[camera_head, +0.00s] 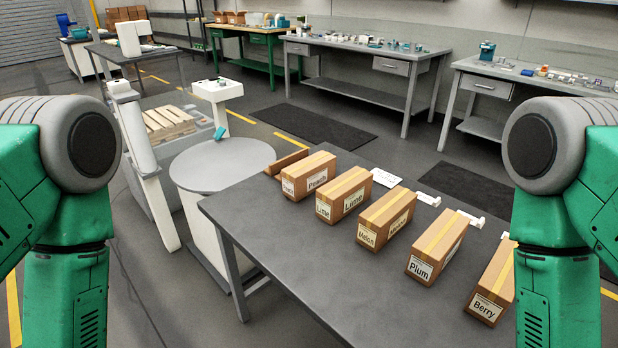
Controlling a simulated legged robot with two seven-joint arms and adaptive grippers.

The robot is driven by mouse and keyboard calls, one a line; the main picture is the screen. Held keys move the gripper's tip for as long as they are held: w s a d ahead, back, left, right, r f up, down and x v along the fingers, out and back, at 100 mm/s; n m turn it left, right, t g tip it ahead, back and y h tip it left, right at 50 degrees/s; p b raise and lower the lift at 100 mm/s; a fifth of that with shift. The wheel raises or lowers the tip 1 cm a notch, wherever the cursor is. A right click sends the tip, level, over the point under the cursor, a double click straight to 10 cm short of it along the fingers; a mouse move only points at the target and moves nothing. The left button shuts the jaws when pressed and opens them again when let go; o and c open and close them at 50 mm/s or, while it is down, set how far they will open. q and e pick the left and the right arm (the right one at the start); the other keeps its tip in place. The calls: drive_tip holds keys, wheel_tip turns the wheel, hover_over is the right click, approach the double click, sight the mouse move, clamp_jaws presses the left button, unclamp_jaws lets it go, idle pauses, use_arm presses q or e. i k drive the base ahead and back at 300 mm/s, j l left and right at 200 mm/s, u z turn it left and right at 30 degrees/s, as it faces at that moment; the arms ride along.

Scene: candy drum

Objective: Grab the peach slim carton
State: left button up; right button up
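The peach slim carton (311,164) is a brown box with pale tape along its top and white labels. Its side label seems to read "Peach", though the print is small. It lies at the far left of a row of cartons on the grey table (330,258), near the table's back left edge. Only green and grey links of my two arms show, at the left and right edges. Neither gripper is in view, and no arm is near the carton.
Right of it in the row stand the Lime carton (358,185), Melon carton (386,208), Plum carton (437,238) and Berry carton (494,278), with gaps between. A round grey-topped drum (222,163) stands left of the table. The table's front left area is clear.

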sight(299, 180)
drive_tip(key=z, duration=1.2)
drive_tip(key=j+z, duration=0.4)
drive_tip(key=k+j+z, duration=0.15)
drive_tip(key=z, duration=0.25)
drive_tip(key=k+j+z, duration=0.15)
drive_tip(key=j+z, duration=0.25)
drive_tip(key=k+j+z, duration=0.1)
drive_tip(key=j+z, duration=0.15)
drive_tip(key=z, duration=0.2)
drive_tip(key=k+j+z, duration=0.15)
drive_tip(key=z, duration=0.3)
drive_tip(key=k+j+z, duration=0.2)
drive_tip(key=z, duration=0.2)
drive_tip(key=k+j+z, duration=0.1)
drive_tip(key=z, duration=0.35)
drive_tip(key=k+z, duration=0.35)
drive_tip(key=k, duration=0.5)
